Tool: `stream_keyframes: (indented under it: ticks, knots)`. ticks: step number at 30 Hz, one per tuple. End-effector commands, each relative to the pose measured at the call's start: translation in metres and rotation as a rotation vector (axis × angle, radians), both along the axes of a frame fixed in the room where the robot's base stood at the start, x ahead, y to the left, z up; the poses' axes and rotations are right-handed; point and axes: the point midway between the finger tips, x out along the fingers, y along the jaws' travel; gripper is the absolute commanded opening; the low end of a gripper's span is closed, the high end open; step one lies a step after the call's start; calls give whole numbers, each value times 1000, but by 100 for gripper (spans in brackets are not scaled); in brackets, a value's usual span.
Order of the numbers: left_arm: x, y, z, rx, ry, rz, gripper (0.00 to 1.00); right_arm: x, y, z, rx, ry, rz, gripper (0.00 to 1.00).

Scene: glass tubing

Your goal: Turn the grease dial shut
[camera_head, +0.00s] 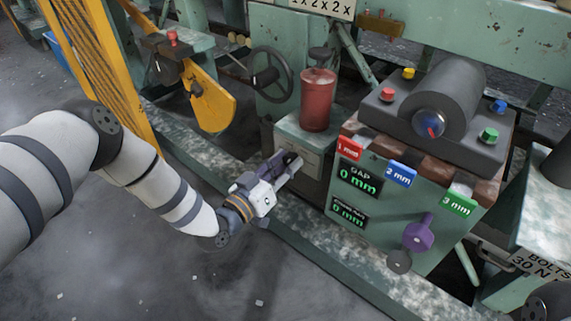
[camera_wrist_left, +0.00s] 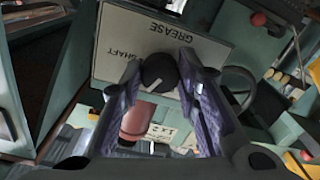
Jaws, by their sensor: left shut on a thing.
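In the left wrist view, the pointer slants toward the picture's lower left. My left gripper (camera_wrist_left: 161,75) has its purple-padded fingers on either side of the dial and is shut on it. In the head view, my left gripper (camera_head: 290,165) reaches the front of the green box under the red cylinder, and the dial is hidden there. My right gripper is not in view.
A red cylinder (camera_head: 317,98) stands on the box. To the right, a control box (camera_head: 400,240) carries gap buttons, displays and a purple knob (camera_head: 418,234). A black handwheel (camera_head: 268,75) is behind, left of the cylinder. Open floor (camera_head: 240,285) lies in front.

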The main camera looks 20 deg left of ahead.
Motion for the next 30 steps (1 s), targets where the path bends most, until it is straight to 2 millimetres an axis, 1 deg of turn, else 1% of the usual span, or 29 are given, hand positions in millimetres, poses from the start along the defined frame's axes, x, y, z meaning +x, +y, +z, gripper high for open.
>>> stream_keyframes:
  ticks: [8, 30]
  knots:
    - [0, 0, -1, -204, 76, 1, 1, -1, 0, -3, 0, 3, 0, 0]
    - [-1, 0, -1, -866, 318, 1, 1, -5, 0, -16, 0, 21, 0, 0]
